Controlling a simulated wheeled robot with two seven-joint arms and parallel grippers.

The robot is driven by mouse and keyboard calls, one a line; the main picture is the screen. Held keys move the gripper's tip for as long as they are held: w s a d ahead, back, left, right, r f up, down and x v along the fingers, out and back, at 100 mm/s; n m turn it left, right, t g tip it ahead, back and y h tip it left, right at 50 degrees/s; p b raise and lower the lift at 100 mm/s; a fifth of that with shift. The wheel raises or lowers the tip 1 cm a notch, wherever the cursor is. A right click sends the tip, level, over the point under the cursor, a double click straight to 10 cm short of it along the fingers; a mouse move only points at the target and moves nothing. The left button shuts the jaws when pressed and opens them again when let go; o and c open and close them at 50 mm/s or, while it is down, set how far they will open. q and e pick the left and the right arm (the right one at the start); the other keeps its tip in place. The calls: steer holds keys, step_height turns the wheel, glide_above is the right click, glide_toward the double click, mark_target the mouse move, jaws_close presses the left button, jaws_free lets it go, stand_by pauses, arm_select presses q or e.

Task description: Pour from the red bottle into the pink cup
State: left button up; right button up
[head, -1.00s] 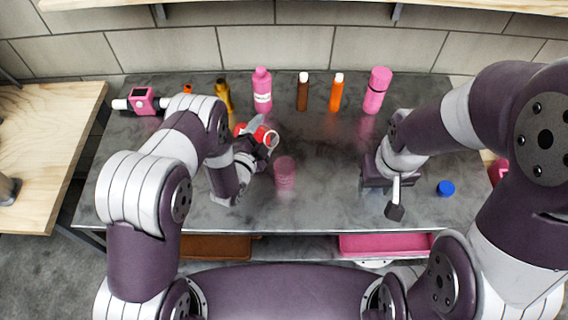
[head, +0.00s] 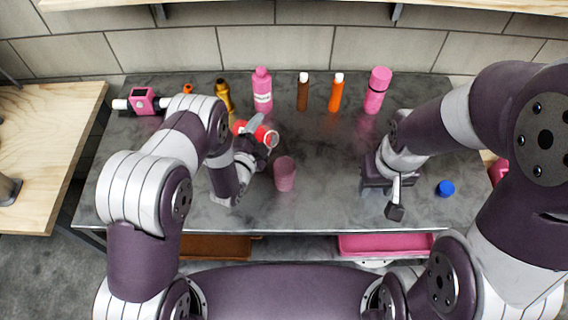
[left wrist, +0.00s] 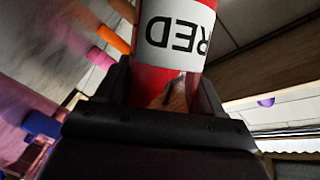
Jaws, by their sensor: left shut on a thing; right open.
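The left wrist view shows the red bottle (left wrist: 150,80) between the jaws, with a white label reading RED. The pink cup (head: 285,174) stands upright on the table, just right of and nearer than the bottle's mouth. I cannot make out a stream or the liquid level. My right gripper (head: 396,205) is open and empty over the right part of the table.
Along the back stand a yellow-brown bottle (head: 223,95), a pink bottle (head: 262,92), a brown bottle (head: 303,92), an orange bottle (head: 336,93) and a pink flask (head: 377,90). A blue cap (head: 445,188) lies at right. A pink device (head: 143,101) sits at back left.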

arm_select(q)
steer(key=shift+s+d+r, duration=0.1)
steer(key=shift+s+r, duration=0.05)
steer(key=shift+r, duration=0.05)
steer(key=shift+w, duration=0.2)
steer(key=shift+s+r+m, duration=0.1)
steer(key=shift+s+m, duration=0.05)
steer(key=shift+m, duration=0.15)
stand_by(0.4)
steer(key=shift+t, duration=0.3)
steer(key=shift+w+f+b, duration=0.2)
steer(key=shift+f+b, duration=0.05)
steer(key=shift+b, duration=0.05)
steer(key=shift+m, duration=0.3)
